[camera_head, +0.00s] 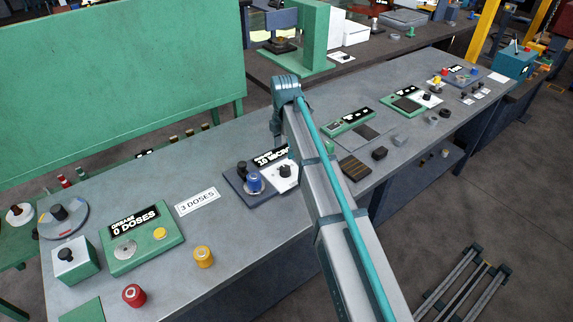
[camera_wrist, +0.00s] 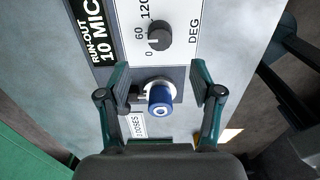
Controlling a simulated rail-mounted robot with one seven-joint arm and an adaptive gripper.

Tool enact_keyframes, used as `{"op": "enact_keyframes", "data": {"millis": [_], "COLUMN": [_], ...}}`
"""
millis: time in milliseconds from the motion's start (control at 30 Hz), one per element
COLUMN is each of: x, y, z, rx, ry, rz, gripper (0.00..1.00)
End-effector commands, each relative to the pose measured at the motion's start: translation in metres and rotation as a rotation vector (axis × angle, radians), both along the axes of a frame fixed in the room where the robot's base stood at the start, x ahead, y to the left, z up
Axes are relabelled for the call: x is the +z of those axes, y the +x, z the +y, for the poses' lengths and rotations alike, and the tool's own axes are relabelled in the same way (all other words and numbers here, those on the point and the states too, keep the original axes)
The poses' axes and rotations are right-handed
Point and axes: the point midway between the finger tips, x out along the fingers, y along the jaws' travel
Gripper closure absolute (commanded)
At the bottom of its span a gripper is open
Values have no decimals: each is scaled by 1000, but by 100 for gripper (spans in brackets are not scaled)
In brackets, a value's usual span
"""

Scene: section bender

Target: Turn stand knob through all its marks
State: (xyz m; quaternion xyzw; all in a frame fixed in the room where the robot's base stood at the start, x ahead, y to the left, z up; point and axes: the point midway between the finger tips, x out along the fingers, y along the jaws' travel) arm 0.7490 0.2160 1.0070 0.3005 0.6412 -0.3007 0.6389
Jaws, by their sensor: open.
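A black knob (camera_wrist: 159,37) stands on a white dial plate (camera_wrist: 181,14) marked 0, 60, 120 and DEG. A pale pointer line shows on it, but I cannot tell exactly which mark it meets. The knob (camera_head: 285,170) also shows in the head view, beside my arm. A blue cylinder (camera_wrist: 160,99) with a pale ringed top stands on the same stand (camera_head: 233,184). My gripper (camera_wrist: 160,80) is open around the blue cylinder's sides in the wrist view, with gaps on both sides. The black knob lies beyond the fingertips. My arm hides the gripper in the head view.
A black "RUN-OUT 10 MIC" display (camera_wrist: 99,32) borders the dial. A small black part (camera_wrist: 131,93) sits left of the blue cylinder. A "3 DOSES" card (camera_head: 198,201) and green grease box (camera_head: 145,246) lie left.

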Motion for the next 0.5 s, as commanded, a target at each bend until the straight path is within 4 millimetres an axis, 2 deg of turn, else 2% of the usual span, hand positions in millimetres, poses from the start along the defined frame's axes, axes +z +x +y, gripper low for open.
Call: {"op": "enact_keyframes", "data": {"millis": [500], "x": [-75], "y": [0], "z": [-1], "rx": [-4], "ry": [-2], "rz": [-1], "gripper": [35]}}
